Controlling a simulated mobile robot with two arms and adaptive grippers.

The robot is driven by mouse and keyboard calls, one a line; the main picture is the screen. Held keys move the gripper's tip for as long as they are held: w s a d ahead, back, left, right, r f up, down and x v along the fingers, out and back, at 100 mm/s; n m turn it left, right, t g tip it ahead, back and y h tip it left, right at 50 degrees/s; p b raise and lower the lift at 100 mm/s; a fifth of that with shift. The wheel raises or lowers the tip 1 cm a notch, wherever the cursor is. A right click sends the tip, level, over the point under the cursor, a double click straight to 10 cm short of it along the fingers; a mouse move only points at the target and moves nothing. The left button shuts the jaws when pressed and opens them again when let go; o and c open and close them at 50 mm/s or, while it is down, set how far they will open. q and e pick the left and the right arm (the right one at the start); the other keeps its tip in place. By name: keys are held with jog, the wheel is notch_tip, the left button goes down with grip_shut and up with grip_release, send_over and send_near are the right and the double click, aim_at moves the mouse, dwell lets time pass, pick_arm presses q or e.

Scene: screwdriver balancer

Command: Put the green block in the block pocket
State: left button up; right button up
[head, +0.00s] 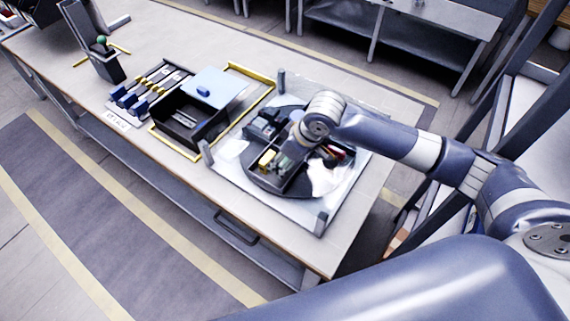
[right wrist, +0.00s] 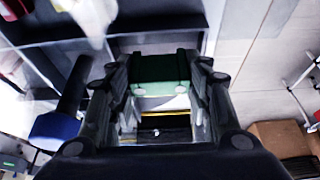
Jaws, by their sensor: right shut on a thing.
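The green block (right wrist: 160,70) is held between the two fingers of my right gripper (right wrist: 158,78) in the right wrist view. In the head view my right gripper (head: 290,152) is over the round dark tray (head: 257,187) with several compartments, and the green block cannot be made out clearly there. Dark compartment walls show around and beyond the block in the right wrist view. Which compartment is the block pocket, and whether the block touches its floor or walls, I cannot tell. My left gripper is not in view.
The round tray sits on a pale square base with corner posts (head: 321,222). A black box with a light-blue lid (head: 217,88) stands to its left, beside several blue-handled tools (head: 130,97). A dark stand (head: 107,67) is farther left. The table's front right corner is clear.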

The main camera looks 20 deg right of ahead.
notch_tip(320, 180, down, 4)
jog(key=shift+r+p, duration=0.25)
jog(key=shift+p, duration=0.2)
jog(key=shift+f, duration=0.15)
jog(key=o, duration=0.6)
pick_arm(q)
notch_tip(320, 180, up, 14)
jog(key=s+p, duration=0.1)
jog(key=p, duration=1.2)
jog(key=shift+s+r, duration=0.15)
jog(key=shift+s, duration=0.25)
pick_arm(e)
jog(key=shift+v, duration=6.15)
